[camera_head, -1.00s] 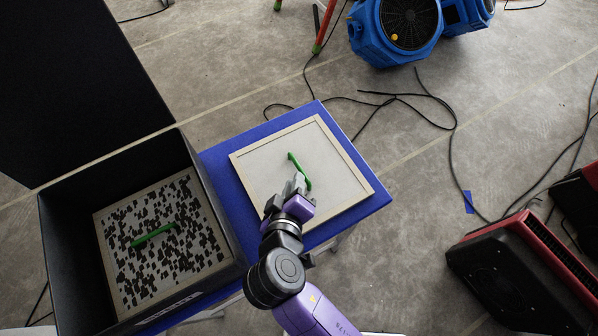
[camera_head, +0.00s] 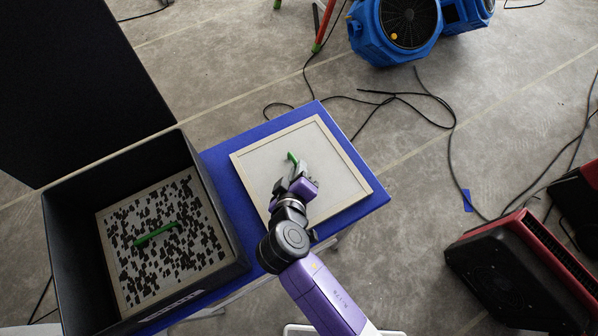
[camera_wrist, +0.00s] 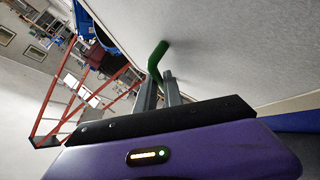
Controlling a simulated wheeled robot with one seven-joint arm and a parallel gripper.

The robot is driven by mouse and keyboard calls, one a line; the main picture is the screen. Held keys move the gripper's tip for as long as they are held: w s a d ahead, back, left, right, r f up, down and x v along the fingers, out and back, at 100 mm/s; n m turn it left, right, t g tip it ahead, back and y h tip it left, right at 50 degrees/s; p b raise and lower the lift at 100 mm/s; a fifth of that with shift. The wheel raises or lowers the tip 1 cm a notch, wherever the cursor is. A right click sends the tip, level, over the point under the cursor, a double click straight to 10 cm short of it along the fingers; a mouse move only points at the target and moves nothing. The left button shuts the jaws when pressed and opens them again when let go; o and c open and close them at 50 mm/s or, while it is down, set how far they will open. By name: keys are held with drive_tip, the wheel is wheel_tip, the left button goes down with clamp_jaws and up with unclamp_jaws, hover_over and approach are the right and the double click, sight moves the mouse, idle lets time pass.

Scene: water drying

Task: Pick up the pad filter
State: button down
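The pad filter is a pale square panel in a light wooden frame (camera_head: 342,155), lying flat on the blue tabletop. It has a green handle (camera_head: 292,158) at its middle, and the handle also shows in the wrist view (camera_wrist: 155,58). My gripper (camera_head: 301,170) is over the panel at the handle and hides its lower part. In the wrist view, the fingers (camera_wrist: 160,85) stand close together with the near end of the handle at their tips. I cannot tell whether they grip it.
An open black box (camera_head: 215,205) stands at the left. Inside lies a similar panel (camera_head: 190,248), black-speckled with a green handle. Blue blowers (camera_head: 405,25) stand at the back, and a red and black machine (camera_head: 515,270) at the right. Cables cross the floor.

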idle(0.3)
wheel_tip(320, 180, up, 20)
idle(0.5)
drive_tip(key=shift+s, duration=0.1)
idle(1.2)
